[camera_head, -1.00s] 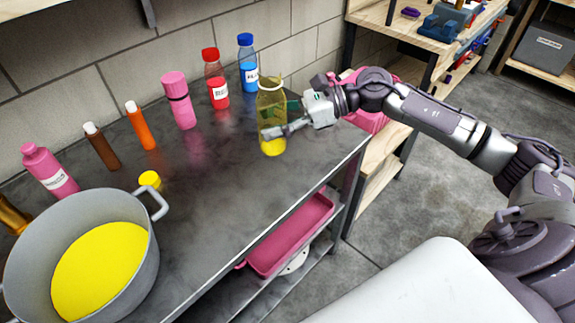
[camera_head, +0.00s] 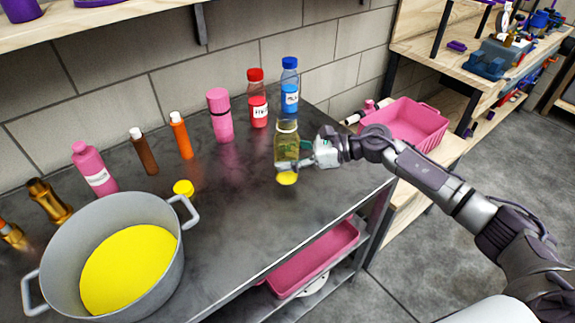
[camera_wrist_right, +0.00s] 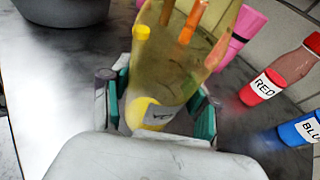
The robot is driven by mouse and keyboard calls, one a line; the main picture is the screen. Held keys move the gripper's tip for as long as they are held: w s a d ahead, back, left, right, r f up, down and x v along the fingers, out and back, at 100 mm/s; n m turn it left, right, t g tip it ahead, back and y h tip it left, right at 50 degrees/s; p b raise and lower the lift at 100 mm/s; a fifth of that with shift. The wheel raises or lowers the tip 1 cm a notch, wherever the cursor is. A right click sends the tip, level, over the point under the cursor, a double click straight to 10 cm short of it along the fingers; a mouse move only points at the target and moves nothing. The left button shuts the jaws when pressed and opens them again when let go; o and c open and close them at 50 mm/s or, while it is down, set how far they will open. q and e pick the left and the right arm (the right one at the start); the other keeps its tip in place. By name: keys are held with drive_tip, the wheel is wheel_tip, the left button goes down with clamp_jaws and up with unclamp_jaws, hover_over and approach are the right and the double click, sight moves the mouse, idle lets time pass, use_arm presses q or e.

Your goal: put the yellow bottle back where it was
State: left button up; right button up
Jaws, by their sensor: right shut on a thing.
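The yellow bottle (camera_head: 287,146) is clear, uncapped and has a little yellow liquid at its bottom. My right gripper (camera_head: 304,159) is shut on it from the right, over the dark worktop (camera_head: 240,205). The bottle looks roughly upright; I cannot tell whether its base touches the worktop. In the right wrist view the bottle (camera_wrist_right: 168,85) sits between the two green-padded fingers (camera_wrist_right: 162,112), with a label and yellow liquid low in it. A yellow cap (camera_head: 183,187) lies beside the pot. My left gripper is not in view.
A red bottle (camera_head: 258,100) and a blue bottle (camera_head: 290,88) stand behind the held bottle. A pink bottle (camera_head: 220,118), orange and brown bottles stand further left. A grey pot (camera_head: 170,245) of yellow liquid fills the front left. The worktop between pot and gripper is clear.

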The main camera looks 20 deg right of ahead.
wheel_tip(320, 180, down, 4)
drive_tip(key=shift+r, duration=0.1)
drive_tip(key=shift+f, duration=0.2)
drive_tip(key=o, duration=1.4)
drive_tip(key=shift+r, duration=0.1)
